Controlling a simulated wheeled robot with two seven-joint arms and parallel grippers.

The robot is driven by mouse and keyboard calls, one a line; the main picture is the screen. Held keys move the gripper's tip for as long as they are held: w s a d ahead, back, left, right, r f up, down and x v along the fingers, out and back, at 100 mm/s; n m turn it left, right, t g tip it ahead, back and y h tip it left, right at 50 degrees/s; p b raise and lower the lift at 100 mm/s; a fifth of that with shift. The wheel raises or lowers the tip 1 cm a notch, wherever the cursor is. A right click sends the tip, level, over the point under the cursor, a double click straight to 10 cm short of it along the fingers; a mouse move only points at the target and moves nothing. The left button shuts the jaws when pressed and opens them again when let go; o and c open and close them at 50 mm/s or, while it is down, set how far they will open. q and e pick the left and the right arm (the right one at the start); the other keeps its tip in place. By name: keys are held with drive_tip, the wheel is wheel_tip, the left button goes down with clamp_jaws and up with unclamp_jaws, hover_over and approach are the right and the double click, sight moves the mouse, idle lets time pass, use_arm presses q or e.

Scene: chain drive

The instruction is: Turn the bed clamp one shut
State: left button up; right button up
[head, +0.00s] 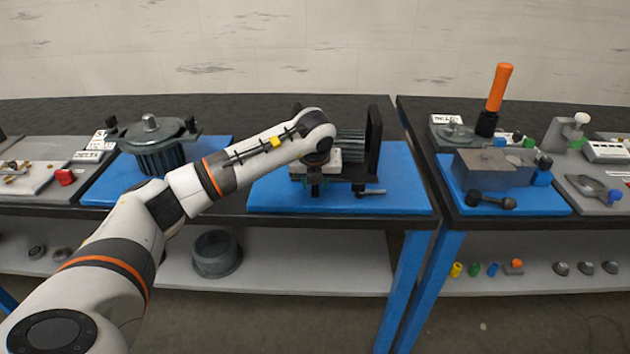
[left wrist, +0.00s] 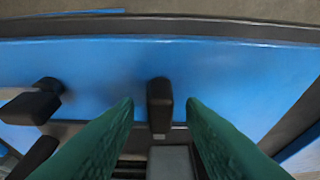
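My left gripper (head: 316,181) is over the front of the dark machine bed. In the left wrist view its green fingers (left wrist: 160,104) are open, with a gap between them. A dark upright clamp handle (left wrist: 159,96) shows between and slightly beyond the fingertips, with clear space on both sides. A second dark clamp lever (left wrist: 35,104) is at the left of that view. I cannot tell which clamp is number one. The gripper partly hides the bed. My right gripper is out of view.
The machine has a tall dark end plate (head: 374,143) right of the gripper and stands on a blue mat (head: 410,197). A grey motor (head: 157,146) stands to the left. A gap separates the right table, with its orange-handled tool (head: 499,88).

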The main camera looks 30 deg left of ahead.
use_arm(q)
drive_tip(key=b+v, duration=0.1)
drive_tip(key=v, duration=1.1)
drive_tip(key=shift+w, duration=0.1)
